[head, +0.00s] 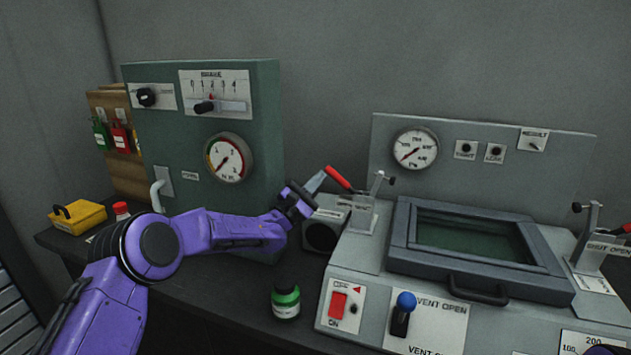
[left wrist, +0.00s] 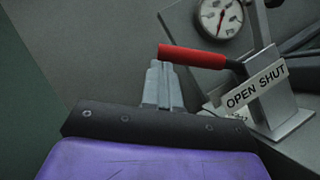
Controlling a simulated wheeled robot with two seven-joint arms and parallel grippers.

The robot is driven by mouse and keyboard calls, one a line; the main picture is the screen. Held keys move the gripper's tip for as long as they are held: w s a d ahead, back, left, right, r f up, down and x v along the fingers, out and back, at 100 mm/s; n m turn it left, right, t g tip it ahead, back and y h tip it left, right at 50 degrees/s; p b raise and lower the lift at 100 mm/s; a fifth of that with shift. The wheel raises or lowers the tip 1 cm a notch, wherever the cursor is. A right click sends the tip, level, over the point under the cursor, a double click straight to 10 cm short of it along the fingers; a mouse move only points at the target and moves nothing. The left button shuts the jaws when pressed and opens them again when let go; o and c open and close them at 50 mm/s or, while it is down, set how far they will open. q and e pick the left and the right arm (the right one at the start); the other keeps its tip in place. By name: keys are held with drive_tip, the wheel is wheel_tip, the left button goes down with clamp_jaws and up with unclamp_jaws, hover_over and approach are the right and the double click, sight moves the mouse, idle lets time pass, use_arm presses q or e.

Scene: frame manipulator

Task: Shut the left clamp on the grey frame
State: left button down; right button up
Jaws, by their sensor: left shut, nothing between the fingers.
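The left clamp (head: 362,212) stands on the grey console at the left of the grey frame (head: 400,238). Its red handle (head: 339,178) points up and left, away from the frame, and also shows in the left wrist view (left wrist: 192,57). There it lies toward the OPEN end of the OPEN SHUT label (left wrist: 256,85). My left gripper (head: 316,182) is shut and empty, its fingertips just left of the handle. In the left wrist view the fingertips (left wrist: 160,72) are just below the handle's end; I cannot tell whether they touch.
A green panel box (head: 262,110) with a gauge stands behind my left arm. A green-labelled bottle (head: 286,301) is on the dark bench below it. The console has a red switch (head: 338,304) and a blue-knobbed lever (head: 404,312). Another clamp (head: 590,240) stands right of the frame.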

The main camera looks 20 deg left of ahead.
use_arm(q)
drive_tip(key=d+r+m+g+h+p, duration=0.1)
drive_tip(key=d+r+m+g+p, duration=0.3)
drive_tip(key=d+r+m+p, duration=0.3)
drive_tip(key=d+p, duration=0.4)
drive_tip(key=shift+s+d+r+h, duration=0.25)
drive_tip(key=shift+r+h, duration=0.05)
idle(0.4)
idle(0.5)
